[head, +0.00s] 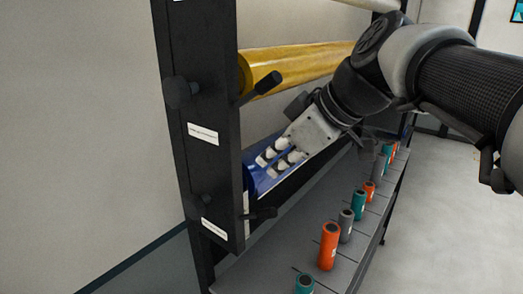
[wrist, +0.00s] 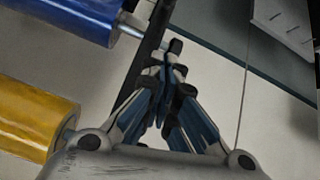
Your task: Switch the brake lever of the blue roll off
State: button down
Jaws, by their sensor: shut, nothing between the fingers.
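The blue roll (head: 262,180) lies low on the dark rack, partly hidden behind my gripper in the head view. Its end also shows at the upper left of the wrist view (wrist: 75,18). The black brake lever (head: 262,213) sits at the roll's near end, beside the rack post, below my fingertips in the head view. My gripper (head: 268,164) is shut and empty, close in front of the blue roll. In the wrist view its fingertips (wrist: 168,62) meet near the dark post and a small rod end. I cannot tell whether they touch anything.
A yellow roll (head: 300,67) with its own black lever (head: 260,88) hangs above. The dark rack post (head: 205,120) carries knobs and white labels. Below, a grey shelf (head: 265,262) holds several orange, teal and grey small rolls. Open floor lies to the right.

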send_over(264, 212)
jog(key=w+a, duration=0.1)
jog(key=a, duration=0.2)
notch_tip(264, 212, down, 8)
jog(key=shift+s+d+f+p, duration=0.2)
jog(key=shift+d+f, duration=0.35)
jog(key=shift+d, duration=0.1)
jog(key=shift+s+d+f+p, duration=0.15)
jog(key=shift+d+f, duration=0.4)
jog(key=shift+d, duration=0.05)
jog(key=shift+f, duration=0.1)
jog(key=shift+w, duration=0.1)
jog(key=shift+f+b, duration=0.15)
jog(key=shift+b, duration=0.4)
jog(key=shift+d+f+b, duration=0.1)
jog(key=shift+f+b, duration=0.05)
jog(key=shift+b, duration=0.35)
jog(key=shift+s+d+y+b, duration=0.1)
jog(key=shift+s+y+b, duration=0.2)
jog(key=shift+t+b, duration=0.3)
jog(key=shift+b, duration=0.1)
